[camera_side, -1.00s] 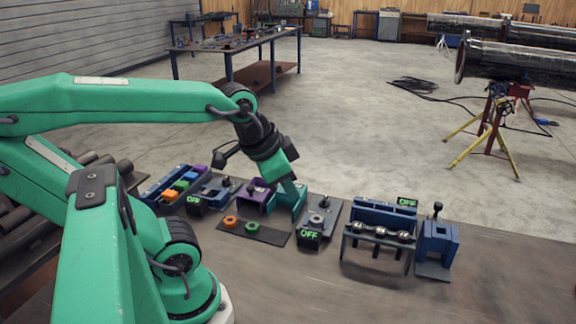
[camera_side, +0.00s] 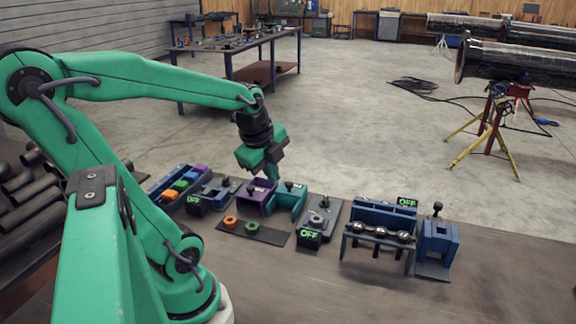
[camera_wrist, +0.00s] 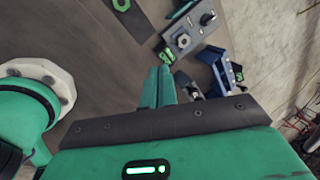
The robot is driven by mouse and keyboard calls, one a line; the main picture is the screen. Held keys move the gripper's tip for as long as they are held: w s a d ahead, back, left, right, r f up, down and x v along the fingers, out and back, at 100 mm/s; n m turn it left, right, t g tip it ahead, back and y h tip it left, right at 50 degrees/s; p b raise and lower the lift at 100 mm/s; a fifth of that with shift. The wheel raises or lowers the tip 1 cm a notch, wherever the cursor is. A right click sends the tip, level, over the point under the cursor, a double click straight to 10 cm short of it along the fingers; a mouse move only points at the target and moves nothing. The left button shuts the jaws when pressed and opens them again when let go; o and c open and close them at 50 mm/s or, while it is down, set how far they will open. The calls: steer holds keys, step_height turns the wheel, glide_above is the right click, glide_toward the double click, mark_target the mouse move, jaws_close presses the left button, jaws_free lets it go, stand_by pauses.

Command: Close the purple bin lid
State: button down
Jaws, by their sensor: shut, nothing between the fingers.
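The purple bin (camera_side: 251,197) stands near the middle of the bench in the side view, just left of a teal bin (camera_side: 291,202). Its interior looks partly exposed, but I cannot clearly make out the lid or its angle. My gripper (camera_side: 273,179) points down above the right part of the purple bin, by the teal bin. Contact cannot be told. In the wrist view, my gripper's two teal fingers (camera_wrist: 158,86) lie together, shut and empty. The purple bin does not show in the wrist view.
A dark mat (camera_side: 258,234) with an orange nut (camera_side: 230,221) and a green nut (camera_side: 252,227) lies in front. A grey switch plate (camera_side: 320,222), a blue rack (camera_side: 382,220) and a blue block holder (camera_side: 437,245) stand to the right. The bench front is clear.

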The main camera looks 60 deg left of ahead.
mark_target(259, 189)
steer(key=s+a+f+m+g, duration=0.1)
steer(key=s+a+f+m, duration=0.3)
steer(key=a+m, duration=0.6)
steer(key=shift+s+a+f+g, duration=0.15)
steer(key=shift+a+g, duration=0.05)
steer(key=shift+g, duration=0.2)
steer(key=shift+f, duration=0.2)
steer(key=shift+a+x, duration=0.2)
steer(key=shift+x, duration=4.55)
steer(key=shift+w+a, duration=0.3)
steer(key=shift+a, duration=0.3)
steer(key=shift+w+a, duration=0.25)
steer(key=shift+a, duration=0.35)
steer(key=shift+w+a, duration=0.3)
steer(key=shift+a, duration=0.3)
steer(key=shift+w+a, duration=2.5)
steer(key=shift+r, duration=0.1)
